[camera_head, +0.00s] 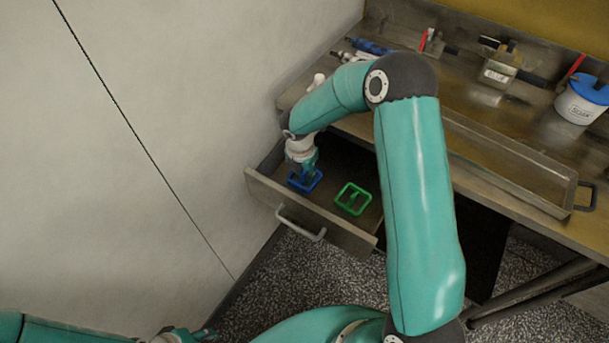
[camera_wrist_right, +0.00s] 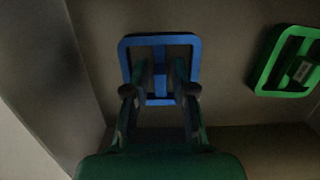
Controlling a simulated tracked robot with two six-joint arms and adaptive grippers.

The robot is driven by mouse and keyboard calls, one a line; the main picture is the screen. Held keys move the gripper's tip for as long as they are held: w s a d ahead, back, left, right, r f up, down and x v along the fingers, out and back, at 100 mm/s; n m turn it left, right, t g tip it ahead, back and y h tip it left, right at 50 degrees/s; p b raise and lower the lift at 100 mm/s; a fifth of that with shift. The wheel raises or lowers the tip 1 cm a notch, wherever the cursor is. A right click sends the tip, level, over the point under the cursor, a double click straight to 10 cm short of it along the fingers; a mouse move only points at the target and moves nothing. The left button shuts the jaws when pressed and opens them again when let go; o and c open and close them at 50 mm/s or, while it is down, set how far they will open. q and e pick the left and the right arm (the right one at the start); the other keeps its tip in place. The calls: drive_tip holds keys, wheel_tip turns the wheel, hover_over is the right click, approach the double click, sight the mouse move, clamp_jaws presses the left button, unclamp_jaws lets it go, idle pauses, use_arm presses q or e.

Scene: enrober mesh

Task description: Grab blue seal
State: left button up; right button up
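The blue seal (camera_head: 317,185), a square frame with a bar across its middle, lies in the open drawer. My right gripper (camera_head: 307,174) reaches down over it. In the right wrist view the blue seal (camera_wrist_right: 160,40) is straight ahead. There the two fingers of my right gripper (camera_wrist_right: 161,72) stand apart on either side of its middle bar, with a gap showing on both sides. How deep the fingertips reach is hard to tell. My left gripper (camera_head: 190,334) shows only partly at the bottom edge of the head view, far from the drawer.
A green seal (camera_head: 353,199) lies in the drawer to the right of the blue one, also in the right wrist view (camera_wrist_right: 288,62). The drawer front (camera_head: 340,229) and the wall on the left are close. A long tray (camera_head: 510,165) and a blue-lidded tub (camera_head: 580,104) stand on the bench.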

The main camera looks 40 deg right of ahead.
drive_tip(key=shift+c, duration=0.3)
clamp_jaws()
